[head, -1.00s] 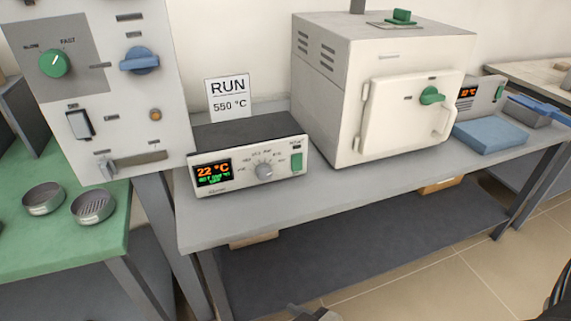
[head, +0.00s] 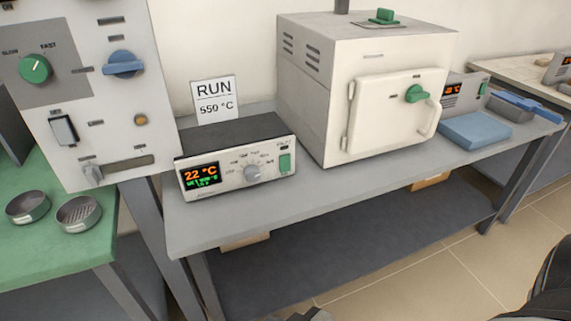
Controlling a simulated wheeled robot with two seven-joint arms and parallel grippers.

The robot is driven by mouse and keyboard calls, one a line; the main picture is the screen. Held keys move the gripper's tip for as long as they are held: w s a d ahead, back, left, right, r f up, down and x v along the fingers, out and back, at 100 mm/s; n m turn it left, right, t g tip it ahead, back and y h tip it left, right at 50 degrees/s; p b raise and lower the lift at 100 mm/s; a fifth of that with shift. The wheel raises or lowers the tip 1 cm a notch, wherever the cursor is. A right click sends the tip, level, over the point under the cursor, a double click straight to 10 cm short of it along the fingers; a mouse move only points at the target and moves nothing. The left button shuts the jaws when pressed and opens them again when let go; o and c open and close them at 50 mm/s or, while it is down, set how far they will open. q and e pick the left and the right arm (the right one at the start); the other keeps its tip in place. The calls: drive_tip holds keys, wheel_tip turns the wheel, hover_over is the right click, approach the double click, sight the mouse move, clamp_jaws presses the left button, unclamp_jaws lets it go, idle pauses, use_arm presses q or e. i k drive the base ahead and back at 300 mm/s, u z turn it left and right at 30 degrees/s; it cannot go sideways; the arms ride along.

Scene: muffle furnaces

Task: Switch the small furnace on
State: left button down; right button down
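A white box furnace (head: 365,85) with a closed door (head: 393,115) stands on the grey bench. The door has a green knob (head: 416,93) and a handle on its right side. A controller box (head: 236,165) stands left of it, with a lit display (head: 201,174) reading 22 °C in orange above small green text. It has a grey dial (head: 252,173) and a green rocker switch (head: 285,162) on its right end; the rocker's position is too small to tell. Neither gripper's fingers can be made out; only dark parts of mine show at the bottom and right edges.
A card (head: 214,99) reading RUN 550 °C stands behind the controller. A tall panel (head: 95,90) with knobs and two metal dishes (head: 78,213) are at left. A second controller (head: 465,92), a blue block (head: 475,130) and a blue-handled tool are at right. The bench front is clear.

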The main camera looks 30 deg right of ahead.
sight(284, 161)
drive_tip(key=u, duration=1.95)
drive_tip(key=k, duration=1.05)
drive_tip(key=z, duration=1.7)
drive_tip(key=i, duration=0.5)
